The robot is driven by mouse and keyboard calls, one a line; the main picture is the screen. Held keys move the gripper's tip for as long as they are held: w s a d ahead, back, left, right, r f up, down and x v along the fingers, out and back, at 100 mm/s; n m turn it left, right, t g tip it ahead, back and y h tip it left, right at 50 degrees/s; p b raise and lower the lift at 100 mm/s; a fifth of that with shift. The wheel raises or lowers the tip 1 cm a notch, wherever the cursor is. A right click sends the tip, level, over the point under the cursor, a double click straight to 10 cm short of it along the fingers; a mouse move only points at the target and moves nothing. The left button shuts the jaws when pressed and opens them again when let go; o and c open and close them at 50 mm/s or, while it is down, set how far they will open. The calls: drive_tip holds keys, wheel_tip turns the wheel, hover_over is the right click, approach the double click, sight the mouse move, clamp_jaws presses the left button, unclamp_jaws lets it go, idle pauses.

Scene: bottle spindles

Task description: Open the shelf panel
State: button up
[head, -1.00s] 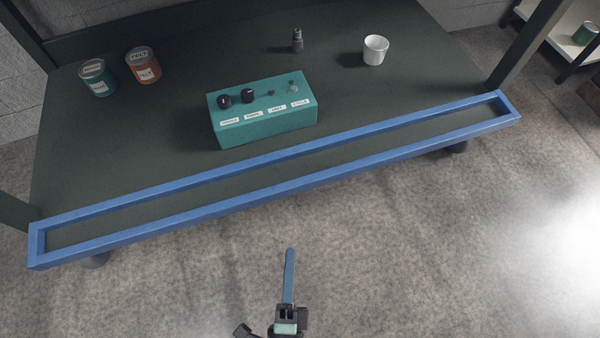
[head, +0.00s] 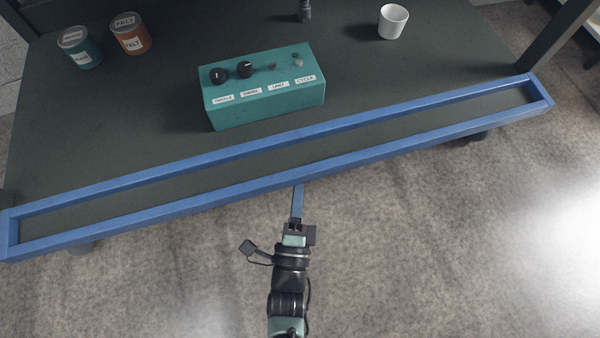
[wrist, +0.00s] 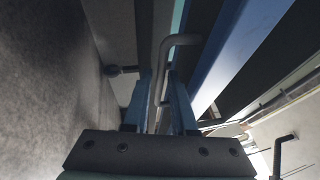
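A long blue frame (head: 200,199) runs along the front edge of the dark shelf, and I take it to be the panel. Its blue face also shows at the upper right of the wrist view (wrist: 240,50). A grey bent bar handle (wrist: 164,52) hangs beside it in the wrist view. My gripper (head: 298,188) is just below the front rail of the frame. In the wrist view its two blue fingers (wrist: 159,74) are spread, with the handle bar passing between them. Whether either finger touches the bar is unclear. The head view hides the handle.
A teal control box (head: 262,88) with knobs stands on the shelf behind the frame. A teal can (head: 80,48), an orange can (head: 130,34), a white cup (head: 392,22) and a dark small fitting (head: 305,10) stand farther back. The floor (head: 420,250) in front is clear.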

drive_tip(key=shift+x, duration=0.75)
clamp_jaws()
idle(0.9)
